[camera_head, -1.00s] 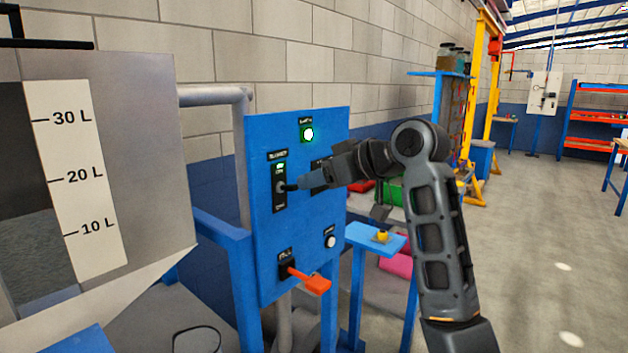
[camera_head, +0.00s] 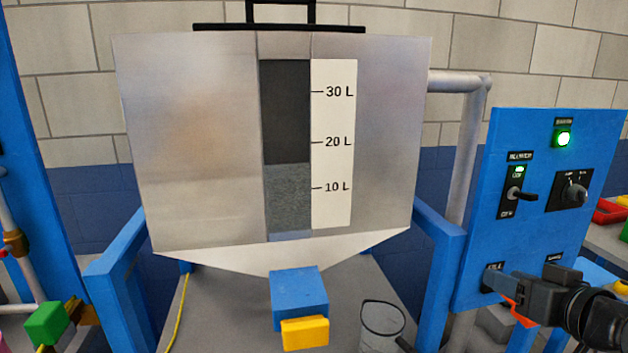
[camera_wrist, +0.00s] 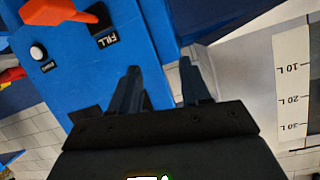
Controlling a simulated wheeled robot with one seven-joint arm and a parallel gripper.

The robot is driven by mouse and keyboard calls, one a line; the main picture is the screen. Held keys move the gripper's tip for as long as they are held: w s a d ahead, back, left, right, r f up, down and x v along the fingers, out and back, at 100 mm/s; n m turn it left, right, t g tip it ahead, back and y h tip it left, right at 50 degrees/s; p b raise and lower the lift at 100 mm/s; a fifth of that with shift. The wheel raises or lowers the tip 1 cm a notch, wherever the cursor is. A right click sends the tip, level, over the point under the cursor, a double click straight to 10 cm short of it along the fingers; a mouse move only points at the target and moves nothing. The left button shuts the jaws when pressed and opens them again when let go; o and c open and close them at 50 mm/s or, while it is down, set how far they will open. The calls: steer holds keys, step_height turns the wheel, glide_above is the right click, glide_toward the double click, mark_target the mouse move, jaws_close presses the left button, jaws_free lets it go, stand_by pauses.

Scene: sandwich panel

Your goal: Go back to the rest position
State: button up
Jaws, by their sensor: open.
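My gripper (camera_head: 500,282) is open and empty, in front of the lower part of the blue control panel (camera_head: 540,215). Its fingers overlap the orange fill lever (camera_head: 524,316) in the head view and hide part of it; contact cannot be told there. In the wrist view the two fingers (camera_wrist: 160,75) are spread with nothing between them, and the orange lever (camera_wrist: 60,12) with its FILL label is off to the upper left, apart from them. The panel's toggle switch (camera_head: 522,195) is below a small green light, and the top lamp (camera_head: 563,139) glows green.
A metal tank (camera_head: 190,140) with a litre scale stands left of the panel; its grey contents reach about 15 L. Below are a blue block with a yellow front (camera_head: 305,334) and a clear container (camera_head: 382,318). Blue frame posts flank the tank. A red bin (camera_head: 610,211) is at right.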

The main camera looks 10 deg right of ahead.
steer(key=s+a+f+m+h, duration=0.1)
steer(key=s+a+f, duration=0.55)
steer(key=s, duration=0.25)
steer(key=s+a+f+h, duration=0.1)
steer(key=s+a+f, duration=0.55)
steer(key=s, duration=0.25)
steer(key=s+a+r+n+y, duration=0.1)
steer(key=s+r, duration=0.1)
steer(key=s, duration=0.8)
steer(key=s+a+r+n+y, duration=0.1)
steer(key=s+a+r+n, duration=0.1)
steer(key=s, duration=0.8)
steer(key=shift+a+r+t, duration=0.25)
steer(key=shift+r+t, duration=0.1)
steer(key=shift+t, duration=0.05)
